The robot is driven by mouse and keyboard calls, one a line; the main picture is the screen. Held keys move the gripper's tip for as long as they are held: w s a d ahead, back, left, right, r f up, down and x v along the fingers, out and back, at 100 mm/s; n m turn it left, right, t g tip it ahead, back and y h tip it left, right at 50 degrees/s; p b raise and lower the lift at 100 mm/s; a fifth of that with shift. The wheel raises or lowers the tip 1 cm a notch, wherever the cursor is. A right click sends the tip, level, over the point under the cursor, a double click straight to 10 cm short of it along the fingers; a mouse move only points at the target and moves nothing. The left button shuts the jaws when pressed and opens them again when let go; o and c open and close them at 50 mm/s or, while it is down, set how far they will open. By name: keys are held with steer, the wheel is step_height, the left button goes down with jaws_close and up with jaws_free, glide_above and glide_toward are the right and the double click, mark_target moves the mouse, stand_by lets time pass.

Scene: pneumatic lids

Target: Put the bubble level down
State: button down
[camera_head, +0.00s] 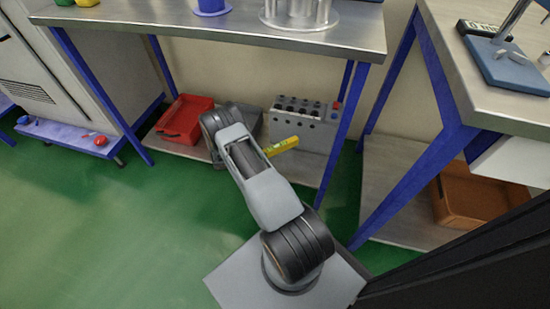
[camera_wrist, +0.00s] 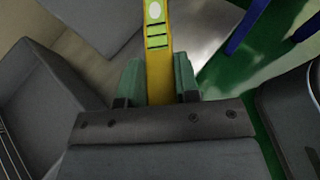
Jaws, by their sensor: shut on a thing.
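The bubble level (camera_head: 281,146) is a yellow bar, held out past the end of my arm in front of a grey box on the low shelf. In the wrist view the yellow bubble level (camera_wrist: 157,45) stands between the two green fingers, with its pale green vial windows facing the camera. My gripper (camera_wrist: 158,80) is shut on it. In the head view my gripper is mostly hidden behind my own arm. Whether the level touches the shelf or the box cannot be told.
The low shelf (camera_head: 310,170) under the steel table (camera_head: 180,22) holds a red bin (camera_head: 186,118) at left and the grey box with several holes (camera_head: 305,128). Blue table legs (camera_head: 345,125) stand at the sides. An orange crate (camera_head: 470,200) sits on the right shelf. Green floor is open at left.

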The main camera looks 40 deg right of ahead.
steer(key=s+d+f+b, duration=0.1)
steer(key=s+d+f, duration=0.1)
steer(key=d, duration=0.1)
steer(key=s+d+f+b, duration=0.2)
steer(key=d+f, duration=0.1)
steer(key=s+d+f+b, duration=0.1)
steer(key=s+d+f, duration=0.1)
steer(key=d+f, duration=0.1)
steer(key=shift+s+d+f+b, duration=0.1)
steer(key=shift+d+f+b, duration=0.15)
steer(key=shift+d+b, duration=0.25)
steer(key=shift+s+d+f, duration=0.1)
steer(key=shift+d+f, duration=0.1)
steer(key=shift+d, duration=0.05)
steer(key=f+b, duration=0.1)
steer(key=f, duration=0.1)
steer(key=f+b, duration=0.1)
steer(key=shift+s+d+f+b, duration=0.1)
steer(key=shift+d+f+b, duration=0.1)
steer(key=shift+f+b, duration=0.15)
steer(key=shift+r, duration=0.15)
steer(key=c, duration=0.8)
jaws_free()
steer(key=shift+c, duration=0.2)
